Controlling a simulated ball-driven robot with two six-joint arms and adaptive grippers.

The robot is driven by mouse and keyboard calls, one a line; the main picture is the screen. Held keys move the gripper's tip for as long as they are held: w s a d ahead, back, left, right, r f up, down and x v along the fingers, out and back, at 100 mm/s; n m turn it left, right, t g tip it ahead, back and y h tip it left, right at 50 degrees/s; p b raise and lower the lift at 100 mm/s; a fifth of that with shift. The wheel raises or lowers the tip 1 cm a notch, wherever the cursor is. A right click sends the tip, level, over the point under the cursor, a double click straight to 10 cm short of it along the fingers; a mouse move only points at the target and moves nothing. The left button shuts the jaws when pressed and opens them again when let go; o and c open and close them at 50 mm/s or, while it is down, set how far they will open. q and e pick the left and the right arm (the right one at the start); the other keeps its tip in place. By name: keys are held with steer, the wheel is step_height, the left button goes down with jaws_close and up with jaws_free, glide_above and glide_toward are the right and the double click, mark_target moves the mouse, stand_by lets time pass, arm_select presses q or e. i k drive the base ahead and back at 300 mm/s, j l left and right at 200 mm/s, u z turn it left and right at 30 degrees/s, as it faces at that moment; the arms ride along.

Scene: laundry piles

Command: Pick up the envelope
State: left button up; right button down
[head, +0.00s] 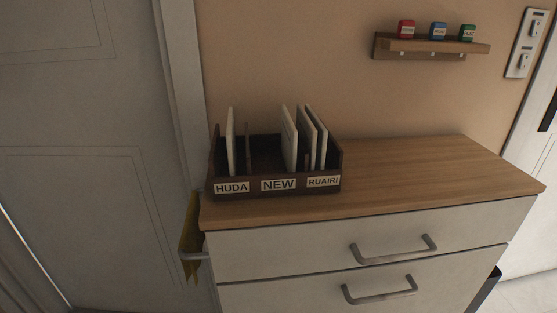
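A dark wooden sorter (213,181) stands on the left end of the cabinet top, with front labels HUDA, NEW and RUAIRI. Thin white envelope-like pieces stand upright in it. One white piece (230,140) is in the HUDA section at the left. Another white envelope (289,138) stands, slightly tilted, at the right side of the NEW section. Two more white pieces (319,138) stand close together in the RUAIRI section. Their lower parts are hidden behind the sorter's front. Neither of my grippers is in view.
The wooden cabinet top (430,172) is clear right of the sorter. Drawer handles (394,250) stick out in front. A yellow cloth (190,235) hangs at the cabinet's left side. A wall shelf (430,50) holds red, blue and green blocks. A white door (90,150) is at left.

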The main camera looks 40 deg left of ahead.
mark_target(289, 131)
steer(key=j+u, duration=0.1)
steer(key=u, duration=1.05)
steer(key=j+z, duration=0.35)
steer(key=j, duration=0.2)
steer(key=j+z, duration=0.3)
steer(key=j, duration=0.25)
steer(key=j+z, duration=0.35)
steer(key=j, duration=0.15)
steer(key=u, duration=0.4)
steer(key=k+j, duration=0.05)
steer(key=j, duration=0.05)
